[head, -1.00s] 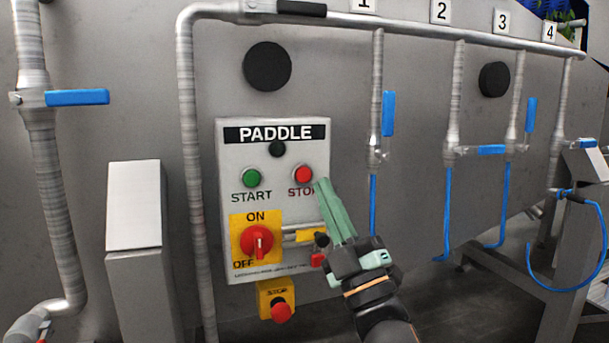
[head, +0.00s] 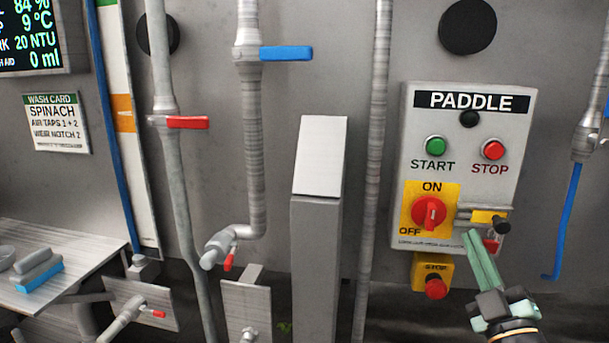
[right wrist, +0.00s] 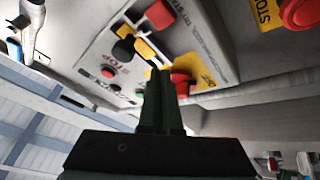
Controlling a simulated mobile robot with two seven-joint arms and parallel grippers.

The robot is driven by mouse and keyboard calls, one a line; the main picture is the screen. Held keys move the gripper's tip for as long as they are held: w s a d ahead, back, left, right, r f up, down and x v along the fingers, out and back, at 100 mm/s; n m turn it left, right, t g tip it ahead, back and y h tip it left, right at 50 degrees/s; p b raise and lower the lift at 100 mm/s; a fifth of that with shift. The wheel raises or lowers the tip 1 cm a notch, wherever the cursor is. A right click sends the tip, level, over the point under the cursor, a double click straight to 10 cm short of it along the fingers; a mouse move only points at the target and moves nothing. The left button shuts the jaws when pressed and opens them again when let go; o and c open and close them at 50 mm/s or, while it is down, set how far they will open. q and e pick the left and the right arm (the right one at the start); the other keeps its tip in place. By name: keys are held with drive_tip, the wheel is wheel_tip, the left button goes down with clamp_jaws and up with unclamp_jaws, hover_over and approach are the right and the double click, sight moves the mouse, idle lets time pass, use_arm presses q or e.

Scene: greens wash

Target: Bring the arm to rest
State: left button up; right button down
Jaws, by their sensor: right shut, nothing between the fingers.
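My right gripper (head: 472,238) is at the lower right of the head view, in front of the lower right corner of the paddle panel (head: 408,140). Its green fingers are shut together with nothing between them and point up at the panel. In the right wrist view the shut fingers (right wrist: 158,75) show in the middle, with the panel (right wrist: 215,45) beyond them. I cannot tell whether the fingertips touch anything. My left gripper is not in view.
The panel carries a green start button (head: 436,146), a red stop button (head: 493,149) and a red rotary switch (head: 429,212). A red emergency stop (head: 436,288) hangs below. Left are a grey post (head: 317,240), pipes with a blue-handled valve (head: 287,53) and red-handled valve (head: 188,122), and a bench (head: 60,245).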

drive_tip(key=s+a+f+m+g, duration=0.1)
drive_tip(key=a+f+g, duration=0.1)
drive_tip(key=f, duration=0.7)
drive_tip(key=s+a+f+m+g+y, duration=0.1)
drive_tip(key=s+f+m+g, duration=0.15)
drive_tip(key=f, duration=0.65)
drive_tip(key=s+a+f+m+g, duration=0.1)
drive_tip(key=a+f+g, duration=0.15)
drive_tip(key=f, duration=0.55)
drive_tip(key=s+a+f+m+g, duration=0.1)
drive_tip(key=s+a+f+g, duration=0.2)
drive_tip(key=s+f, duration=0.5)
drive_tip(key=s+a+f+m+g+y+p, duration=0.1)
drive_tip(key=s+a+f+m+g, duration=0.1)
drive_tip(key=s+f, duration=0.7)
wheel_tip(320, 180, down, 3)
drive_tip(key=shift+s+a+r+g+y, duration=0.1)
drive_tip(key=shift+s+a+g+y, duration=0.25)
drive_tip(key=shift+g, duration=0.55)
drive_tip(key=c, duration=1.6)
unclamp_jaws()
drive_tip(key=shift+w, duration=0.15)
